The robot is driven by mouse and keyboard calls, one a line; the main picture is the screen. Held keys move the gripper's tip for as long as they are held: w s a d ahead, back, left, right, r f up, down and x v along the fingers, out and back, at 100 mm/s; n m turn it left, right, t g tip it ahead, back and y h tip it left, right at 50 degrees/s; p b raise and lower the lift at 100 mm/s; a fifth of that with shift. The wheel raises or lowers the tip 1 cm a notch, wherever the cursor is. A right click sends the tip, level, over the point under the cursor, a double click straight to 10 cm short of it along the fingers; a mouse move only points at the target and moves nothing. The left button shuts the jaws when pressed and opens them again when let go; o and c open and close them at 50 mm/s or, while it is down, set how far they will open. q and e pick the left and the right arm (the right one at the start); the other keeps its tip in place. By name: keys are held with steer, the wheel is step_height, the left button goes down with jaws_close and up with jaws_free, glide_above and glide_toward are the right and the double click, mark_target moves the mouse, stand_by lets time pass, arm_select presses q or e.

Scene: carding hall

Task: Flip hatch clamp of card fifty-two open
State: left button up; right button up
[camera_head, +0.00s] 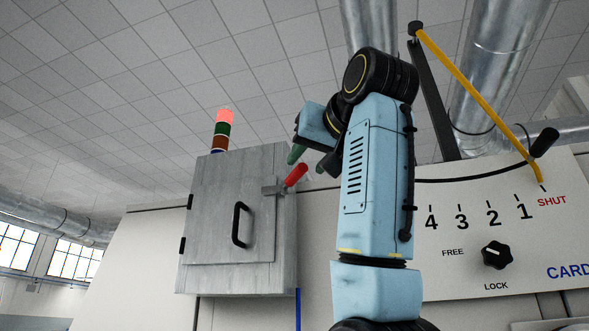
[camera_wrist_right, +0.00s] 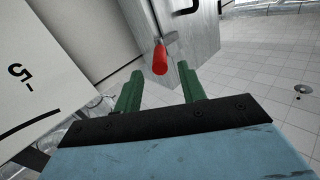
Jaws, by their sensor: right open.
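The hatch clamp is a small metal latch (camera_head: 272,189) with a red handle (camera_head: 295,175) at the right edge of the grey hatch door (camera_head: 222,222). In the head view the handle slants up to the right. My right gripper (camera_head: 305,166) is open, with green fingers close above the handle. In the right wrist view the red handle (camera_wrist_right: 159,60) shows between and just beyond the fingertips (camera_wrist_right: 163,76), with no visible contact. My arm covers part of the panel in the head view. My left gripper is in neither view.
The grey hatch box (camera_head: 285,240) has a black pull handle (camera_head: 239,224) and a lit signal tower (camera_head: 222,130). On the right, a white panel (camera_head: 470,230) carries a numbered scale, a yellow lever (camera_head: 475,95) and a black knob (camera_head: 496,255).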

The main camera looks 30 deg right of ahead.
mark_target(295, 176)
steer(key=w, duration=0.2)
steer(key=w+d+p, duration=0.1)
steer(key=w, duration=0.2)
steer(key=w+p, duration=0.1)
steer(key=w, duration=0.1)
steer(key=shift+w+d, duration=0.15)
steer(key=shift+w, duration=0.05)
jaws_close()
